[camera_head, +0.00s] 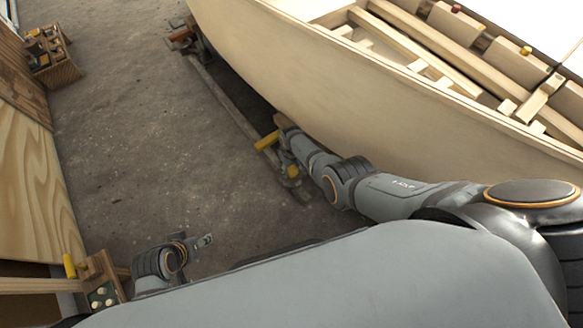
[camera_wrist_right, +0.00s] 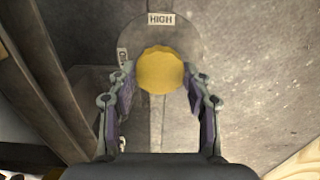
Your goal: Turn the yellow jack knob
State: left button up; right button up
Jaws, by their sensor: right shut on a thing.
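The yellow jack knob (camera_wrist_right: 160,70) is round with a scalloped edge and sits in the middle of the right wrist view. Behind it is a grey round plate (camera_wrist_right: 187,30) with a "HIGH" label at the top and another label, turned sideways, at the left. My right gripper (camera_wrist_right: 160,82) is shut on the knob, one finger on each side. In the head view this gripper (camera_head: 291,170) is low beside the boat hull. My left gripper (camera_head: 207,240) is at the lower left, away from the knob; its fingers are too small to read.
The wooden boat hull (camera_head: 330,90) fills the upper right, close beside my right arm. A long beam (camera_head: 225,100) lies on the floor along it. A yellow bar (camera_head: 267,141) shows near the right gripper. A wooden crate (camera_head: 56,73) stands far left. The floor between is clear.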

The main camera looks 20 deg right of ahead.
aim_at(291, 170)
dwell(0.3)
jog(key=o, duration=1.1)
jog(key=shift+o, duration=0.2)
notch_tip(291, 170, up, 12)
